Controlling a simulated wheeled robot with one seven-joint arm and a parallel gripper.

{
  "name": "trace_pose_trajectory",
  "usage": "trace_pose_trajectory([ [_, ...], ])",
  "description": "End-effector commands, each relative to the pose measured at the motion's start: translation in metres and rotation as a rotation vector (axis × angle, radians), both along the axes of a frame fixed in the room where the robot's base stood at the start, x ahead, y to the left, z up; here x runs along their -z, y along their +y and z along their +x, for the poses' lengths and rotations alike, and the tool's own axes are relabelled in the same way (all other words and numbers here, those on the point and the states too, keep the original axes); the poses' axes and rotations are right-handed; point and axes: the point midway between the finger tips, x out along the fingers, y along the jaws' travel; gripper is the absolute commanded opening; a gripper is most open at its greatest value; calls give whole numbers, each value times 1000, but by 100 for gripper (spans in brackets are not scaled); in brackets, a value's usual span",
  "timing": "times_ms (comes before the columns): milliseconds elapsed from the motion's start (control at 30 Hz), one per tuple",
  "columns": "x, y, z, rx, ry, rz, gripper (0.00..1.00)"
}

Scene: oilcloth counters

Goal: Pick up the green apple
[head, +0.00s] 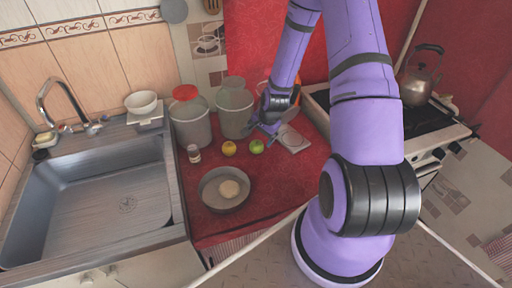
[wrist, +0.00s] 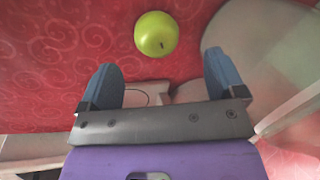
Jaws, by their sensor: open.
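The green apple (head: 257,146) sits on the red oilcloth counter (head: 278,180), right of a yellow fruit (head: 229,148). In the wrist view the green apple (wrist: 156,34) lies beyond the fingertips, roughly between their lines and a little left of centre. My gripper (head: 263,130) is just above and behind the apple in the head view. In the wrist view my gripper (wrist: 162,75) has its two blue fingers wide apart, with nothing between them. The apple is apart from both fingers.
A pan (head: 208,193) with a round pale item stands in front of the apple. A red-lidded container (head: 190,125) and a clear container (head: 235,112) stand behind, left of my gripper. A small jar (head: 194,154) is farther left. A pale flat item (head: 293,141) lies right of the apple.

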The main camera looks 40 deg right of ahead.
Motion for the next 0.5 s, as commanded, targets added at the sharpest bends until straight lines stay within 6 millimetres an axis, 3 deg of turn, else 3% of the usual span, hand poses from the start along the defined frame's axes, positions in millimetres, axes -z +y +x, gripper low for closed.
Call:
trace_pose_trajectory([
  [267,15,1,3,-1,1,-1,89],
  [500,44,1,9,-2,1,0,89],
])
